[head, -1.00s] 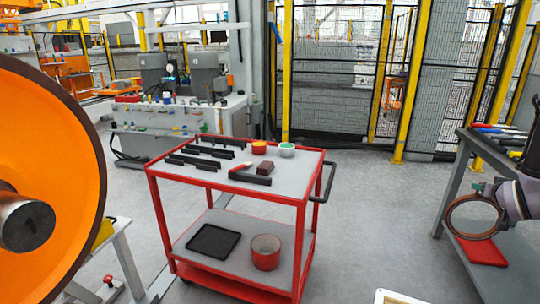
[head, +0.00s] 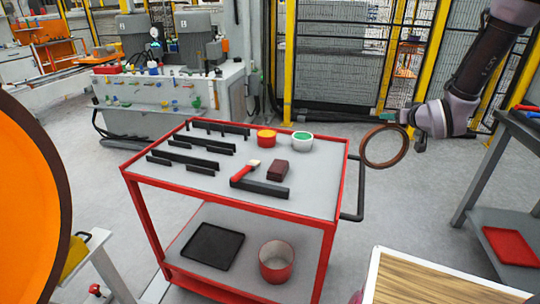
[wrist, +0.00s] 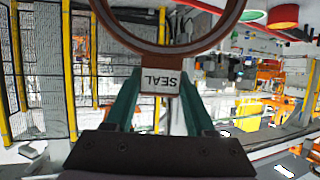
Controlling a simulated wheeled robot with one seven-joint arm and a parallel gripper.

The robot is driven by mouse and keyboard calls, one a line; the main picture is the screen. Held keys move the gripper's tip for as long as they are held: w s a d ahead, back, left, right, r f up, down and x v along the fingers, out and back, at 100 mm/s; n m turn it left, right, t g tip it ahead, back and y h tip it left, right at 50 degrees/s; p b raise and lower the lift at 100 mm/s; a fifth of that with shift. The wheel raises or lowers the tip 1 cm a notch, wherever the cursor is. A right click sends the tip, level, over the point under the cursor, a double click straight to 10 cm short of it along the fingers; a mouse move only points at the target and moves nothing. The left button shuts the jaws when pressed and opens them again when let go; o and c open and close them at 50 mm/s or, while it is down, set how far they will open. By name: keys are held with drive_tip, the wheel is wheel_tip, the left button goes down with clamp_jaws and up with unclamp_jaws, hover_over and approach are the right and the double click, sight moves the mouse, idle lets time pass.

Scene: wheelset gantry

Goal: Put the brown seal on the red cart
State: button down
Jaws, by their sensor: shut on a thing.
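The brown seal (head: 366,150) is a ring held in the air just right of the red cart's handle side. My gripper (head: 397,117) is shut on the ring's upper edge, and the ring hangs tilted from it. In the wrist view the ring (wrist: 190,50) crosses the top, and a tab marked SEAL sits between my green fingers (wrist: 157,90). The red cart (head: 285,209) has a grey top with free room at its right end and near its front left. The seal is beside the cart top, apart from it as far as I can tell.
On the cart top are several black bars (head: 188,160), a yellow-red cup (head: 266,136), a white-green cup (head: 302,141), a brush (head: 245,171) and a dark red block (head: 278,170). A black handle (head: 358,190) juts from the right. A grey bench (head: 500,165) stands further right.

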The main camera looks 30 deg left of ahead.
drive_tip(key=s+a+r+n+g+y, duration=0.25)
drive_tip(key=s+a, duration=0.35)
drive_tip(key=a, duration=0.4)
drive_tip(key=s+a+r+n+g+y, duration=0.1)
drive_tip(key=s+a+r+n+y, duration=0.2)
drive_tip(key=s+a, duration=0.55)
wheel_tip(320, 180, down, 9)
drive_tip(key=w+a+h, duration=0.1)
drive_tip(key=shift+w+a+r, duration=0.2)
drive_tip(key=shift+w+a, duration=0.05)
drive_tip(key=shift+w, duration=0.15)
drive_tip(key=shift+m, duration=0.25)
drive_tip(key=shift+f, duration=0.15)
drive_tip(key=shift+c, duration=1.2)
unclamp_jaws()
